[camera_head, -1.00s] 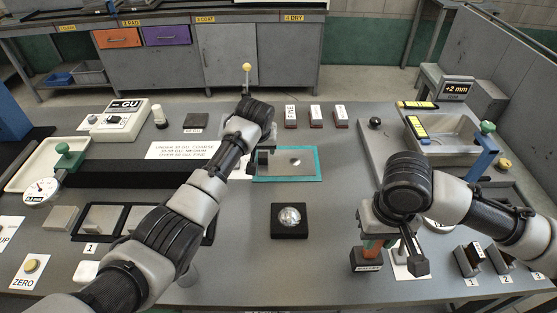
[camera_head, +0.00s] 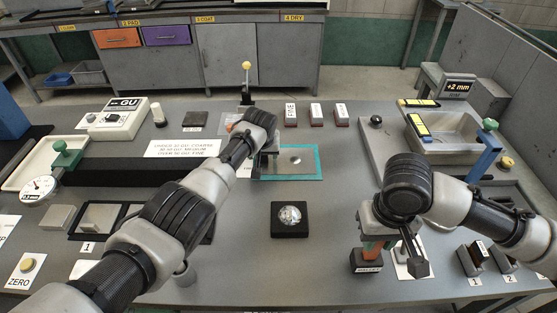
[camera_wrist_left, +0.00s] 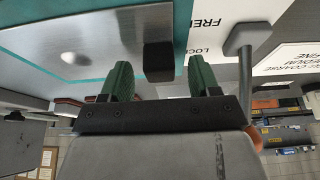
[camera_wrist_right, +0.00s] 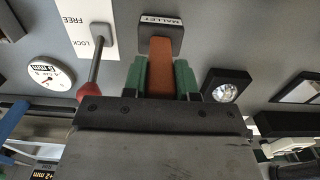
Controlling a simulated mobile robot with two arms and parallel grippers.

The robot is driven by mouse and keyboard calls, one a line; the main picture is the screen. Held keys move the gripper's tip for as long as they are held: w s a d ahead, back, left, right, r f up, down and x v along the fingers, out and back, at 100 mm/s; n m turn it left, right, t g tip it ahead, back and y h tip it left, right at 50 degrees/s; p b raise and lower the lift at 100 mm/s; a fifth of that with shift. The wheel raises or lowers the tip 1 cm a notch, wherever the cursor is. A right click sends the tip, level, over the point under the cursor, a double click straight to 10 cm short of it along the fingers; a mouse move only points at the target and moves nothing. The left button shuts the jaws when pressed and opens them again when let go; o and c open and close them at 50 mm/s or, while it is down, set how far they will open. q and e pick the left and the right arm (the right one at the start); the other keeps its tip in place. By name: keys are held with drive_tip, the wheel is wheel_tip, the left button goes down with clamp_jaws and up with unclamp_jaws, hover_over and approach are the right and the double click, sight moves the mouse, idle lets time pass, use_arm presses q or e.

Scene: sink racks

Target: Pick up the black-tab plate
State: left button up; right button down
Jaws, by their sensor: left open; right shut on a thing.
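The grey metal plate (camera_head: 297,162) lies flat on a teal-bordered mat (camera_head: 318,168) in the middle of the bench. In the left wrist view the plate (camera_wrist_left: 70,35) has a black tab (camera_wrist_left: 158,62) at its edge. My left gripper (camera_head: 266,158) is at the plate's left side. In its wrist view the open green fingers (camera_wrist_left: 160,75) stand on either side of the tab, with gaps visible. My right gripper (camera_head: 376,238) is shut on the orange handle of the mallet (camera_wrist_right: 160,65). The mallet's labelled block (camera_head: 366,261) is below it.
A black block with a round shiny piece (camera_head: 290,219) sits in front of the mat. A FREE/LOCK lever (camera_wrist_right: 96,60) is close beside my right gripper.

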use_arm(q)
drive_tip(key=shift+c, duration=0.2)
clamp_jaws()
drive_tip(key=shift+r, duration=0.1)
use_arm(e)
drive_tip(key=shift+r, duration=0.15)
